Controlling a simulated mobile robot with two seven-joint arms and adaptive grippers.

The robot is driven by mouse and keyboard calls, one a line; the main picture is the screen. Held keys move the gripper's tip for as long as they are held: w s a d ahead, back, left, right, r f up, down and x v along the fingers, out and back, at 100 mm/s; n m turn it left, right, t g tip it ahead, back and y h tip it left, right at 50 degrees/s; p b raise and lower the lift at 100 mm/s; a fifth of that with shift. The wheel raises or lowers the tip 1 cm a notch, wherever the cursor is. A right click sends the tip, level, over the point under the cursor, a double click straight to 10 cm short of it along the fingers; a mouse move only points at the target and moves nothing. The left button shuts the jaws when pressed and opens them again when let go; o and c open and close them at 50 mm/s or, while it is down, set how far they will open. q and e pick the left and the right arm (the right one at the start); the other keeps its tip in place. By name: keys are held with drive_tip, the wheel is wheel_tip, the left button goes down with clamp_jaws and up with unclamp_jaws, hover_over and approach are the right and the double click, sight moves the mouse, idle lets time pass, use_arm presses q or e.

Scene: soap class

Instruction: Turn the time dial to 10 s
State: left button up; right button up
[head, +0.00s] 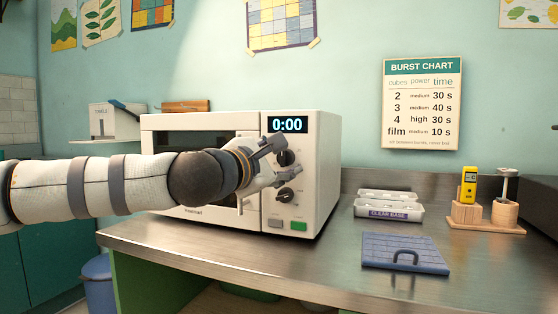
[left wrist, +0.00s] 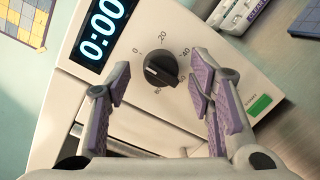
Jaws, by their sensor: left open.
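The white microwave (head: 325,175) stands on the steel counter. Its display (head: 288,125) reads 0:00. The black time dial (head: 286,158) sits below the display, with a numbered scale around it. In the left wrist view the dial (left wrist: 164,68) shows between my fingers, with a pale mark on its face. My right gripper is out of view.
A green button (head: 298,226) and a grey button (head: 275,223) are low on the panel. The wall chart (head: 421,104) reads film, medium, 10 s.

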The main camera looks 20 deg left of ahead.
use_arm(q)
clamp_jaws()
drive_tip(key=m+p, duration=0.2)
drive_tip(key=p, duration=0.1)
drive_tip(key=shift+s+r, duration=0.1)
drive_tip(key=shift+r, duration=0.25)
drive_tip(key=m+p, duration=0.2)
drive_tip(key=p, duration=0.1)
drive_tip(key=shift+m, duration=0.3)
drive_tip(key=shift+f+m+g+p, duration=0.15)
drive_tip(key=shift+m+g+p, duration=0.15)
drive_tip(key=shift+m+p, duration=0.2)
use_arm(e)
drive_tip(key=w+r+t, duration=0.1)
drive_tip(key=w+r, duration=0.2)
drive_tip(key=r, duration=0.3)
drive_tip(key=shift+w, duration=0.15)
use_arm(q)
drive_tip(key=shift+f, duration=0.1)
unclamp_jaws()
